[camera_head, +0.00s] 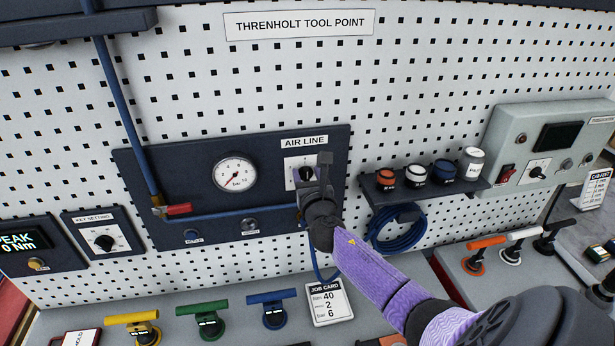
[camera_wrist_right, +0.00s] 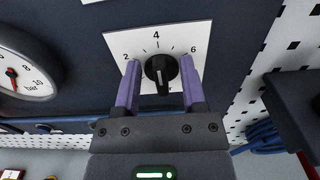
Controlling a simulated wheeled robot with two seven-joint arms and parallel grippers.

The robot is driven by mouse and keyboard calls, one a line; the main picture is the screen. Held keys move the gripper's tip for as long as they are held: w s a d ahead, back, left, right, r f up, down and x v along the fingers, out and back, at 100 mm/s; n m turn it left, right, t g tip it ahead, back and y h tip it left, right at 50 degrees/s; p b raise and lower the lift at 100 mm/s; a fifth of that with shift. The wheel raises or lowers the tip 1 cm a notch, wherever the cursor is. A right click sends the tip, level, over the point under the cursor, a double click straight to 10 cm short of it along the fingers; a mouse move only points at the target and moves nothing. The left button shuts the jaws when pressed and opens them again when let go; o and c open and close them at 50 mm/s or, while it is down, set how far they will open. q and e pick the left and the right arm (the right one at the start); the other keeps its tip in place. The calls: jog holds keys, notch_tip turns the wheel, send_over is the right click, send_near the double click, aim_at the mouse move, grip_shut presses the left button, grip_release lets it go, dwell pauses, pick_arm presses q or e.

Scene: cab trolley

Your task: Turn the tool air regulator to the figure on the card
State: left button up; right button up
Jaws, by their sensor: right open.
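The air regulator knob (camera_wrist_right: 161,69) is black and round with a pale mark, on a white dial plate (camera_wrist_right: 118,42) reading 2, 4 and 6. My right gripper (camera_head: 312,178) is at the AIR LINE panel and mostly covers the knob in the head view. In the wrist view its purple fingers are open, one on each side of the knob; I cannot tell whether they touch it. The pressure gauge (camera_head: 235,174), with a red needle, is left of the knob. The job card (camera_head: 329,303) shows 40, 2 and 6; its row labels are hard to read. My left gripper is out of view.
A blue hose (camera_head: 232,212) with a red-handled valve (camera_head: 177,209) runs below the gauge. A shelf (camera_head: 427,188) with several small pots sits right of the gripper, above a coiled hose (camera_head: 396,232). Colored T-handled tools (camera_head: 202,307) stand along the bench.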

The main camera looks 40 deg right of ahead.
grip_shut()
jog(key=shift+m, duration=0.3)
dwell(0.3)
jog(key=m+b, duration=0.1)
jog(key=m, duration=0.6)
jog(key=d+m+b, duration=0.1)
jog(key=m, duration=0.3)
jog(key=shift+s+f+b, duration=0.2)
jog(key=shift+f+b, duration=0.1)
jog(key=shift+f, duration=0.05)
dwell(0.5)
grip_release()
